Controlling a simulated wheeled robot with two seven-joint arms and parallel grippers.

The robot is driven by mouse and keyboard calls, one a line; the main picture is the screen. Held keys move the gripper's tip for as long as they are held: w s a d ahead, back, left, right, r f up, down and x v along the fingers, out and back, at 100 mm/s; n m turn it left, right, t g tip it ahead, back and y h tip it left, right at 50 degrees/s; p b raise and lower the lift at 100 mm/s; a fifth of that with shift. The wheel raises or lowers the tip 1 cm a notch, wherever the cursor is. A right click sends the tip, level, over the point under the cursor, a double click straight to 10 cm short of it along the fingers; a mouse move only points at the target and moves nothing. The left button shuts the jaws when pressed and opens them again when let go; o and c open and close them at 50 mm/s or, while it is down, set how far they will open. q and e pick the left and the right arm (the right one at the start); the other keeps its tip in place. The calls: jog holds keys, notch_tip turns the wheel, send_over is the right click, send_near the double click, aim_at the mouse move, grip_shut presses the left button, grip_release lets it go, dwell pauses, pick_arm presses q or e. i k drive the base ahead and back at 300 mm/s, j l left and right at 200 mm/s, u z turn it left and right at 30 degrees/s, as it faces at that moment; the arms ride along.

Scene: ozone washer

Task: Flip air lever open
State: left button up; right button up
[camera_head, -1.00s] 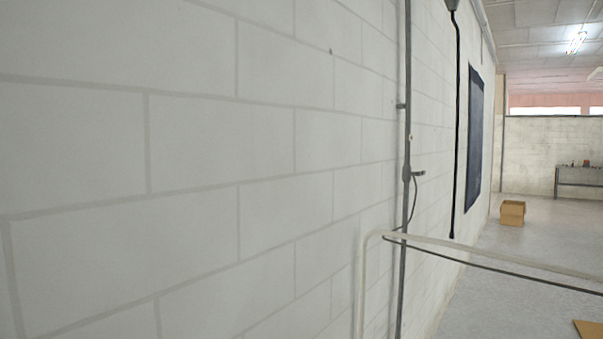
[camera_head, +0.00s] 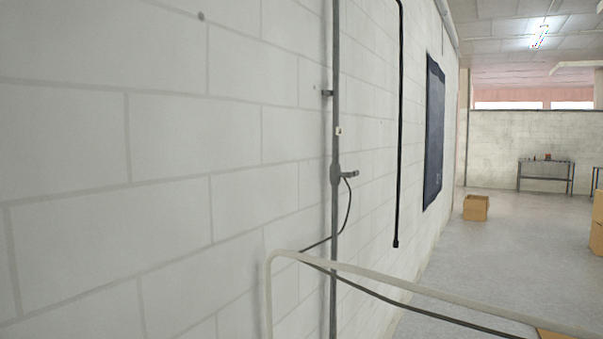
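A grey vertical pipe (camera_head: 335,230) runs up the white block wall. A small grey fitting (camera_head: 347,174) sticks out to the right from the pipe at mid height and may be the air lever; it is too small to tell its position. A thin dark hose (camera_head: 349,205) hangs from this fitting and loops down behind the pale rail. Neither of my grippers is in view.
A pale bent rail (camera_head: 400,283) crosses the lower right in front of the wall. A black vertical pipe (camera_head: 399,130) and a dark blue panel (camera_head: 434,135) are farther along the wall. A cardboard box (camera_head: 476,208) stands on open floor (camera_head: 500,260).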

aim_at(354, 173)
jog(key=i+l+u, duration=0.2)
jog(key=i+l, duration=0.8)
